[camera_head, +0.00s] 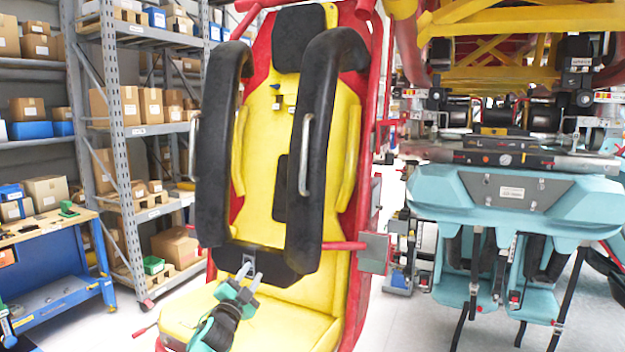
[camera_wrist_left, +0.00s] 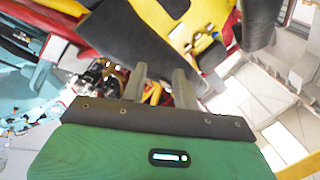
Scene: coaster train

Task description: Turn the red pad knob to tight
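My left gripper (camera_head: 248,275) reaches in front of the lower end of the black restraint (camera_head: 268,262) on the red and yellow coaster seat (camera_head: 290,325). Its two grey fingers stand apart with a gap between them, also in the left wrist view (camera_wrist_left: 160,85), and nothing shows between them. A black padded panel (camera_wrist_left: 122,38) lies beyond the fingers there. I cannot make out a red pad knob for sure. A small red-tipped lever (camera_head: 143,331) sticks out at the seat's lower left. My right gripper is not in view.
A blue workbench (camera_head: 60,265) and a shelf with boxes (camera_head: 118,150) stand at the left. A teal seat unit (camera_head: 515,205) hangs at the right under yellow framework (camera_head: 490,75).

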